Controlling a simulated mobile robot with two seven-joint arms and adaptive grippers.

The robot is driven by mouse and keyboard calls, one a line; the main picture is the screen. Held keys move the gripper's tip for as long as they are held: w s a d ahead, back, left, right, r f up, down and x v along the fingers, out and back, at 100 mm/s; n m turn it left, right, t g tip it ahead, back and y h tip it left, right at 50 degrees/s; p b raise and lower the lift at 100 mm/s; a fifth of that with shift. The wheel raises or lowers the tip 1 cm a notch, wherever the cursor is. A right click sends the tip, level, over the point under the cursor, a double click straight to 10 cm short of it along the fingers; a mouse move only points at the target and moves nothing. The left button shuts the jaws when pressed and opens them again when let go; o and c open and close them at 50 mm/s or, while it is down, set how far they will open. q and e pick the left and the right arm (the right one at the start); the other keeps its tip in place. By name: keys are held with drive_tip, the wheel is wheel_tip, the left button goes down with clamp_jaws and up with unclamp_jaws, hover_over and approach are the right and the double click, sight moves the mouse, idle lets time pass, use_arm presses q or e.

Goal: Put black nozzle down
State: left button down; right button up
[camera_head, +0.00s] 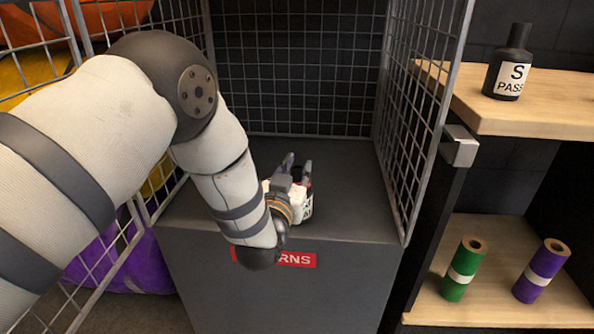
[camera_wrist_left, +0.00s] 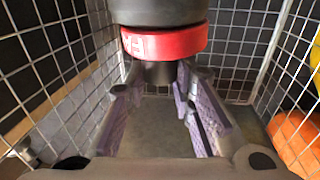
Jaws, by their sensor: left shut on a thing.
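My left gripper (camera_head: 298,174) is over the top of a dark grey box with wire mesh sides. I cannot tell whether the nozzle touches the box top. My right gripper is not in view.
The box top (camera_head: 350,205) is otherwise bare, with a red sign (camera_head: 297,260) on its front. Mesh panels (camera_head: 420,100) wall it in at the sides and back.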

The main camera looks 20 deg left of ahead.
use_arm(q)
drive_tip(key=shift+f, duration=0.1)
drive_tip(key=c, duration=1.4)
unclamp_jaws()
